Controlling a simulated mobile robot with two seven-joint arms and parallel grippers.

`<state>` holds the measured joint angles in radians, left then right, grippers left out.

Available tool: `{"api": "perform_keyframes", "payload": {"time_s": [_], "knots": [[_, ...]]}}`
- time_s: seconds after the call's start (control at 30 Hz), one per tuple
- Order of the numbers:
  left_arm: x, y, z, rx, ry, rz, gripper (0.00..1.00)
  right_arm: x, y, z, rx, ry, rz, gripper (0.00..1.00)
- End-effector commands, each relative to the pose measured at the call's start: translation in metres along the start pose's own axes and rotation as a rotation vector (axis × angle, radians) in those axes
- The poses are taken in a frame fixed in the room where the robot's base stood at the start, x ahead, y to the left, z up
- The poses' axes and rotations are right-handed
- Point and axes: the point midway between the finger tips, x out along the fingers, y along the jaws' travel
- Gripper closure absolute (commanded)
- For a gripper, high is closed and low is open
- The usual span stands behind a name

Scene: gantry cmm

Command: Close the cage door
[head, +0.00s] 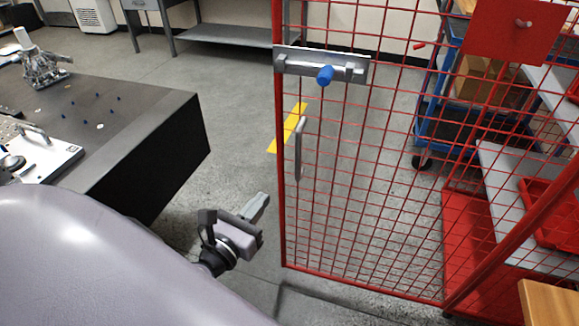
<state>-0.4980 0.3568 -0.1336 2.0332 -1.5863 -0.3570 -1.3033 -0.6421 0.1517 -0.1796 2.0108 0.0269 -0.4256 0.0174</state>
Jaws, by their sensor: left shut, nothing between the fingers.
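The cage door (362,215) is a red-framed wire mesh panel filling the middle and right of the head view. Its left upright edge stands on open floor, with no post touching it in view. A grey latch plate (298,60) with a blue knob (325,75) sits near its top. A grey upright pull handle (299,150) is below, near the same edge. My left gripper (262,203) is shut and empty, just left of the door's edge and lower in the picture than the handle. It appears apart from the door. My right gripper is not in view.
A dark table (150,115) with metal fixtures stands at left. Behind the mesh are a blue cart (427,125) with boxes and grey shelving (510,180) with red bins. A yellow floor strip (288,128) lies behind the door. Grey floor is clear between table and door.

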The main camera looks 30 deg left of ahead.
Motion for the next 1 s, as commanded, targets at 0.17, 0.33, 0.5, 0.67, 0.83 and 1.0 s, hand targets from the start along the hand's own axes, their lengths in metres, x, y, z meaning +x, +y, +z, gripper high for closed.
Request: {"api": "perform_keyframes", "payload": {"time_s": [0.17,0.33,0.5,0.67,0.83,1.0], "knots": [[0.023,0.0,0.003,-0.004,-0.002,0.001,1.0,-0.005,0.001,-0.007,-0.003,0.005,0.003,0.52],[0.048,0.0,0.003,-0.007,-0.001,0.001,1.0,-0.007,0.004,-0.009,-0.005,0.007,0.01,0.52],[0.074,0.0,0.002,-0.007,-0.001,0.001,1.0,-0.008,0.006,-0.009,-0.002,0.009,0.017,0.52],[0.098,0.0,0.001,-0.008,0.0,0.001,1.0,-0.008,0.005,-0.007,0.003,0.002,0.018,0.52],[0.119,0.0,0.0,-0.008,0.001,0.001,1.0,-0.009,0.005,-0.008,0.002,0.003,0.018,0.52],[0.13,0.0,0.0,-0.008,0.001,0.0,1.0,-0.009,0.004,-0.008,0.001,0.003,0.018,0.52]]}}
